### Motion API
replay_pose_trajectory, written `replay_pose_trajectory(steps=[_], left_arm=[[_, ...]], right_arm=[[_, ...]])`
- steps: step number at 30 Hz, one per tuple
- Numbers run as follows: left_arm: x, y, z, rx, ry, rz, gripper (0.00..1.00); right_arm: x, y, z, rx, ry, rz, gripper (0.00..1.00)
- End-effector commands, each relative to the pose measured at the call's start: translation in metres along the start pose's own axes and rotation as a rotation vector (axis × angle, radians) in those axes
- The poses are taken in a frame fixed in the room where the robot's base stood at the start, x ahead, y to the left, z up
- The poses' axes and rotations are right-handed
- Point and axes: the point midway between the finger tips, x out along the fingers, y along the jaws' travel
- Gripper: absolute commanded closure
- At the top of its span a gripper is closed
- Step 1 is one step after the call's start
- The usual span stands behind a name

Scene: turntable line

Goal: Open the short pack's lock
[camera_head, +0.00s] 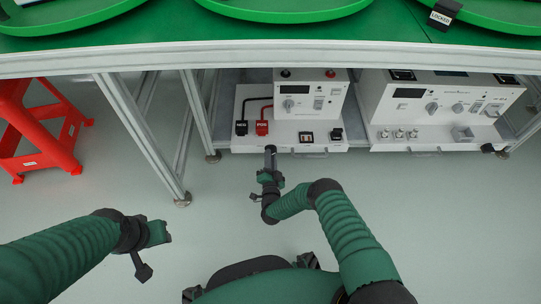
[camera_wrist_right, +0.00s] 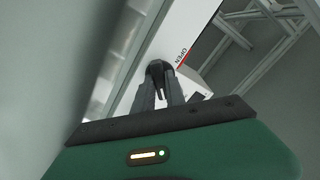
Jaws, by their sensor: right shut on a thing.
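In the head view my right gripper (camera_head: 270,151) reaches the lower front edge of the left white unit (camera_head: 290,140) under the bench. In the right wrist view its two fingers (camera_wrist_right: 160,90) are closed on a small dark knob or lever (camera_wrist_right: 158,68). This sits beside a white face with a red line and the label OPEN (camera_wrist_right: 181,54). I cannot see the lock's full shape or its turn position, as the fingers cover it. My left gripper (camera_head: 163,233) hangs over the floor at the left, away from the units; its jaws are too unclear to judge.
Black NEG (camera_head: 241,128) and red POS (camera_head: 262,128) connectors stand on the left unit. Another white unit (camera_head: 440,108) stands at right. Green turntables (camera_head: 290,13) and a black LOCKED tag (camera_head: 442,16) are above. A red stool (camera_head: 40,135) and bench leg (camera_head: 150,150) stand left.

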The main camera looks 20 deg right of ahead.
Motion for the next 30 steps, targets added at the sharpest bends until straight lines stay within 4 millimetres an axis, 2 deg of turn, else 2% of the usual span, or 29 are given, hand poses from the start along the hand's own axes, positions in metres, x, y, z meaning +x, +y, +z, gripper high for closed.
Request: replay_pose_trajectory(steps=[18,30], left_arm=[[-0.013,0.0,-0.003,0.0,0.0,0.0,0.64],[-0.015,0.0,-0.003,0.0,0.0,0.0,0.64]], right_arm=[[-0.001,0.002,0.0,-0.566,-0.002,0.004,1.0],[-0.001,0.003,0.0,-0.78,-0.004,0.006,1.0]])
